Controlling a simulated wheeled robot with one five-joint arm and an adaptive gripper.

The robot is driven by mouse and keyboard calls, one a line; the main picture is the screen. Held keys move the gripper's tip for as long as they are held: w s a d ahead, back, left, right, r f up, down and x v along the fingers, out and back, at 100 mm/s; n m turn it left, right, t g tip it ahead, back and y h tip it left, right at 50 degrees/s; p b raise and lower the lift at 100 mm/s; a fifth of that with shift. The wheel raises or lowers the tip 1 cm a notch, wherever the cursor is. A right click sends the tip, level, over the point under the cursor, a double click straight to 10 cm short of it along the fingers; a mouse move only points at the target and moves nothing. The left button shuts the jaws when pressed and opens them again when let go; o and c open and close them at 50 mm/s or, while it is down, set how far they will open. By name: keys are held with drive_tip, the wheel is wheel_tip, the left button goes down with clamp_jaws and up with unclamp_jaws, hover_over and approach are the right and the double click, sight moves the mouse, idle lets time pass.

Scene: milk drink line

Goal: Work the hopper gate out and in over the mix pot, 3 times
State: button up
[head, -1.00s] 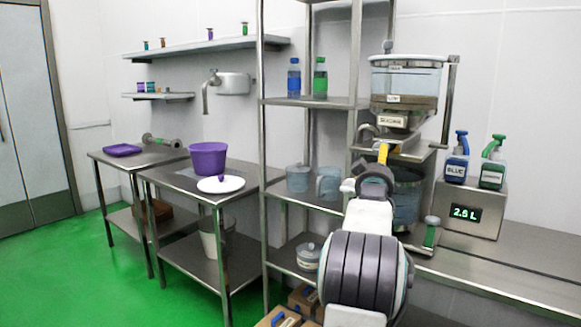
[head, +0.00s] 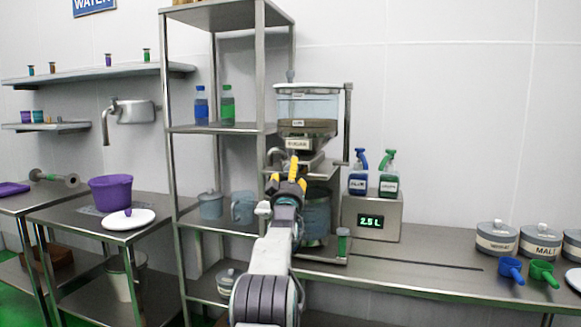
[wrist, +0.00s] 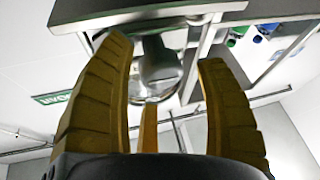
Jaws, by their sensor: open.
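The hopper (head: 308,105), a clear bin with a white lid and a SUGAR label, stands on a metal stand right of the tall shelf. Under it is grey metalwork with a curved grey piece (head: 274,155) at its left; I cannot tell exactly which part is the gate. The mix pot (head: 316,212), bluish and see-through, stands below the hopper, partly behind my arm. My gripper (head: 288,174) is open, its yellow fingers just below and in front of the hopper outlet. In the wrist view my gripper (wrist: 163,60) faces a round metal part (wrist: 157,75) beneath a grey plate.
The tall metal shelf (head: 186,95) stands close at left. The scale box (head: 372,218), reading 2.5 L, carries a blue and a green pump bottle at right. Canisters and blue (head: 511,268) and green scoops lie farther right. The counter between is mostly clear.

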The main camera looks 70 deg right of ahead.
drive_tip(key=shift+p+x, duration=0.6)
drive_tip(key=shift+x, duration=0.45)
drive_tip(key=shift+r, duration=0.1)
drive_tip(key=c, duration=1.3)
drive_tip(key=shift+a+f+b, duration=0.25)
drive_tip(key=shift+a+b, duration=0.25)
drive_tip(key=shift+b, duration=0.75)
drive_tip(key=a+b, duration=0.6)
drive_tip(key=b, duration=0.2)
drive_tip(key=shift+r, duration=0.3)
drive_tip(key=shift+s, duration=0.1)
